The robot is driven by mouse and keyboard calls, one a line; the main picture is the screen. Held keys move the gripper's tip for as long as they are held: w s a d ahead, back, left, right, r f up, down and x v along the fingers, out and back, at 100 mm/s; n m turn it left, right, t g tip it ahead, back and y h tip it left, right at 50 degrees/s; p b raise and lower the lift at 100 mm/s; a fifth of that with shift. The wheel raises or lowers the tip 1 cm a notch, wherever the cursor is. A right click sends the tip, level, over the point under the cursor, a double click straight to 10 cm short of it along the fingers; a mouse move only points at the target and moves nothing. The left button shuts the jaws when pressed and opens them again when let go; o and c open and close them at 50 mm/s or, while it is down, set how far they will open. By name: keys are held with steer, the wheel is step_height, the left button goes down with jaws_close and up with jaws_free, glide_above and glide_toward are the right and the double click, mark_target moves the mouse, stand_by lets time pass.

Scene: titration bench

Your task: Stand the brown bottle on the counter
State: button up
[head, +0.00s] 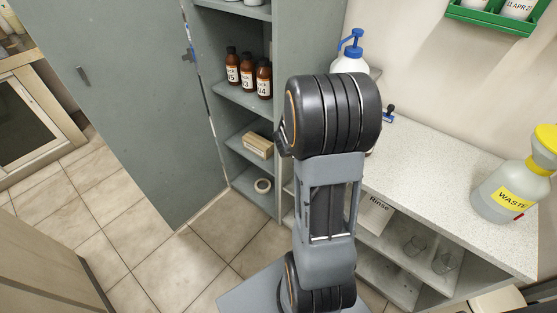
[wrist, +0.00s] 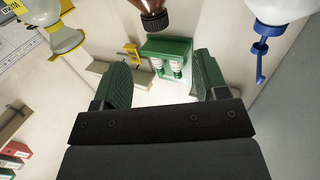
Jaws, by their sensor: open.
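A brown bottle (wrist: 153,8) with a dark ridged cap shows at the top of the wrist view, which looks upside down. Its cap points down in the picture; its body and base are cut off. My gripper (wrist: 163,80) is open, with nothing between its green pads, and the bottle is apart from it. In the head view my arm hides the gripper, and I cannot find this bottle there. The speckled counter (head: 420,160) runs along the right wall. Three labelled brown bottles, one of them here (head: 247,72), stand upright on a cabinet shelf.
A white bottle with a blue pump (head: 351,60) stands behind my arm. A waste bottle (head: 505,190) with a yellow cap stands at the counter's right. A green wall rack (head: 490,14) hangs above. The grey cabinet door (head: 110,100) is open. The counter's middle is clear.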

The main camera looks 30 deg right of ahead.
steer(key=w+a+r+n+t+y, duration=0.1)
steer(key=w+a+n+t+y, duration=0.2)
steer(key=w+a+n+t, duration=0.45)
steer(key=w+a+n+t+y, duration=0.3)
steer(key=a+y, duration=0.3)
steer(key=a, duration=0.1)
steer(key=w+a+n+t+y, duration=0.2)
steer(key=w+a+t+y, duration=0.1)
steer(key=a+y, duration=0.3)
steer(key=s+a+f+n+g+y, duration=0.1)
steer(key=s+a+n+g, duration=0.2)
steer(key=s, duration=0.5)
steer(key=s+a+f+n+g+y, duration=0.1)
steer(key=s+a+n+g, duration=0.3)
steer(key=s+a, duration=0.4)
steer(key=shift+s+f+g+y, duration=0.25)
steer(key=shift+f+g+y, duration=0.05)
steer(key=shift+f+g, duration=0.3)
